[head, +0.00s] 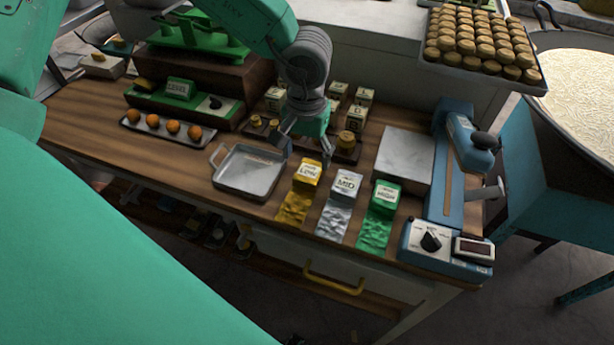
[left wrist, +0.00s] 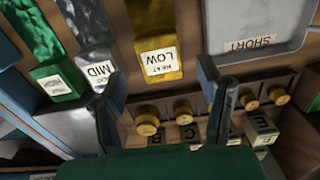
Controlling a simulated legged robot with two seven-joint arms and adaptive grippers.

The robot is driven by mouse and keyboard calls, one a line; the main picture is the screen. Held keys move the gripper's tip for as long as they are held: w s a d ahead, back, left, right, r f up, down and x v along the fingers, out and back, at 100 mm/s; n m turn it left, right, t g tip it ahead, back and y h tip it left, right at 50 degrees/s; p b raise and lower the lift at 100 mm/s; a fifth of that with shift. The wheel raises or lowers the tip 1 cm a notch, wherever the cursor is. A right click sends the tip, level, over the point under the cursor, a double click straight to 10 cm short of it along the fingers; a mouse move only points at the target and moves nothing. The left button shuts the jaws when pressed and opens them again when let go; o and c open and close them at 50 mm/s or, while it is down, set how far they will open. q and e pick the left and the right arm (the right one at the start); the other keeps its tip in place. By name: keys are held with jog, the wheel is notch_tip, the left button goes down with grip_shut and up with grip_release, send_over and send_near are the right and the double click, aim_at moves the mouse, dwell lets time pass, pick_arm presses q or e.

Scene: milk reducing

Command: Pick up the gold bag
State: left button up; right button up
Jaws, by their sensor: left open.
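The gold bag (head: 293,207) lies at the front edge of the wooden table, with a block labelled LOW at its far end. In the left wrist view the gold bag (left wrist: 158,28) shows at the top, between and beyond my fingers, its label reading HEAT LOW. My left gripper (head: 303,150) is open and empty, just behind the gold bag and apart from it. Its two fingers (left wrist: 162,85) stand wide on either side in the left wrist view. My right gripper is not in view.
A silver MID bag (head: 335,218) and a green HIGH bag (head: 376,228) lie to the right. A metal tray (head: 246,184) stands close on the left. A rack of brass weights (head: 345,144) is behind. A blue sealing machine (head: 447,195) stands at the right.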

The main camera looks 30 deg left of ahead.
aim_at(309, 173)
pick_arm(q)
jog(key=shift+w+d+f, duration=0.15)
jog(key=shift+d+f, duration=0.1)
jog(key=shift+f, duration=0.85)
notch_tip(309, 173, down, 4)
jog(key=shift+a+r, duration=0.15)
jog(key=shift+r, duration=0.05)
jog(key=shift+w+a+f, duration=0.1)
jog(key=shift+a+f, duration=0.1)
jog(key=shift+f, duration=0.2)
jog(key=shift+d, duration=0.1)
jog(key=c, duration=0.7)
jog(key=shift+d+r, duration=0.1)
jog(key=shift+d, duration=0.05)
jog(key=shift+c, duration=1.3)
